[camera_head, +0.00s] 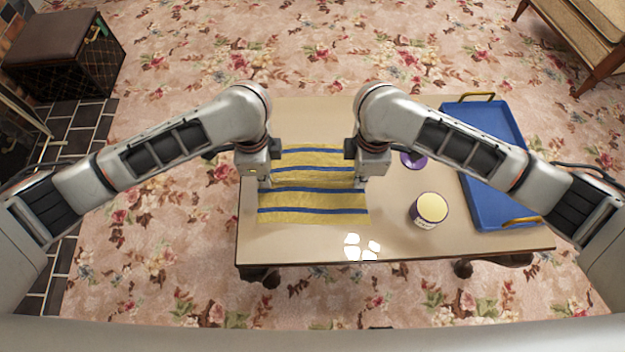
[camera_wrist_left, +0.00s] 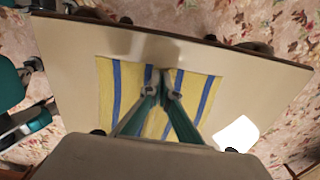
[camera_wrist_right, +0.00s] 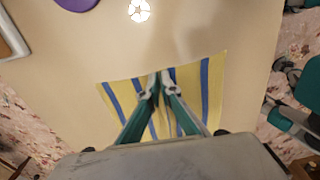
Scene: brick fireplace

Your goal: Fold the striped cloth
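The striped cloth (camera_head: 312,200), yellow with blue stripes, lies spread nearly flat on the low table (camera_head: 300,240). It also shows in the left wrist view (camera_wrist_left: 108,90) and the right wrist view (camera_wrist_right: 190,80). My left gripper (camera_head: 265,185) is at the cloth's left edge, pointing down. In the left wrist view its fingertips (camera_wrist_left: 159,85) are together at that edge. My right gripper (camera_head: 358,184) is at the right edge. In the right wrist view its fingertips (camera_wrist_right: 161,78) are together there. Both seem to pinch the edges; the exact contact is partly hidden by the fingers.
A cream-topped cup or candle (camera_head: 430,208) stands right of the cloth. A purple object (camera_head: 413,160) sits behind it, partly hidden by my right arm. A blue tray (camera_head: 488,195) with gold handles covers the table's right end. The front strip of table is clear.

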